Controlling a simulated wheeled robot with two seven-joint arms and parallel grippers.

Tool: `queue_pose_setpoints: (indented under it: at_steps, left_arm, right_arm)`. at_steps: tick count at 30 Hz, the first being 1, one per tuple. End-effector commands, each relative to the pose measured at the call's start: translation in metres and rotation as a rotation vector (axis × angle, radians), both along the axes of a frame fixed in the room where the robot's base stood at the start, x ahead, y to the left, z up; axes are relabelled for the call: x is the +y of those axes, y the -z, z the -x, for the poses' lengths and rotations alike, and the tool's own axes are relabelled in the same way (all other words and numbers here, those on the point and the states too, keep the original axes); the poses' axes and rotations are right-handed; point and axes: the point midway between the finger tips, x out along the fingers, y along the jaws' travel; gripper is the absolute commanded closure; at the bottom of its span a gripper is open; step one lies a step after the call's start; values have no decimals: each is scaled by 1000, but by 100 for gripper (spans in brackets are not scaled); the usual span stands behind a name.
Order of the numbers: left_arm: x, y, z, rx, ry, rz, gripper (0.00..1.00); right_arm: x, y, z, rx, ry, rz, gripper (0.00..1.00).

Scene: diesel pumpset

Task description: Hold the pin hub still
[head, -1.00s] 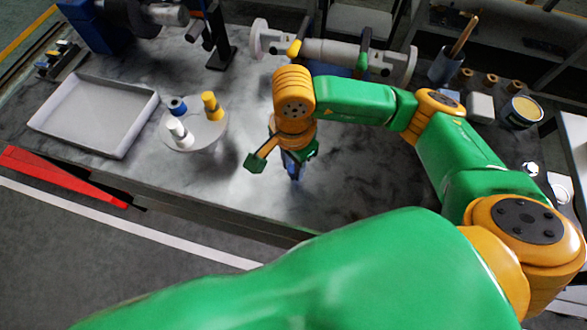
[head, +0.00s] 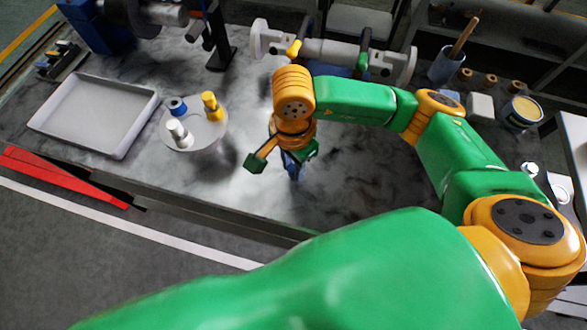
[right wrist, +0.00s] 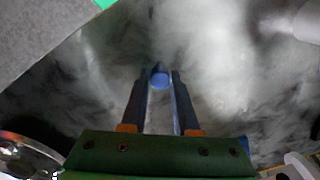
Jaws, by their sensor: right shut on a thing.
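The pin hub (right wrist: 159,80) shows in the right wrist view as a small blue round piece between my fingertips. My right gripper (right wrist: 159,84) is shut on it, with one dark finger on each side. In the head view my right gripper (head: 292,172) points down over the middle of the grey marbled bench (head: 365,185), near its front edge. There the hub is mostly hidden by the gripper, and I cannot tell whether it touches the bench. My left gripper is not in view.
A round pale plate (head: 210,137) with blue, white and yellow pieces stands left of my gripper. A white tray (head: 75,138) lies further left. A grey pipe assembly (head: 335,52) lies behind. A blue cup (head: 447,65) and a tin (head: 522,112) are at right.

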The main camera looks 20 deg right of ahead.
Motion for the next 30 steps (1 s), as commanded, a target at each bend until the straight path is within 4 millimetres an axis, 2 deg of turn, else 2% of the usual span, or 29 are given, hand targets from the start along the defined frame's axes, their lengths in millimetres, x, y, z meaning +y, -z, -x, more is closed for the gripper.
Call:
queue_pose_setpoints:
  at_steps: [16,30]
  left_arm:
    - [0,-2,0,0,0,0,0]
    - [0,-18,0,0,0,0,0]
  right_arm:
    - [0,-2,0,0,0,0,100]
    - [0,-36,0,-1,0,0,100]
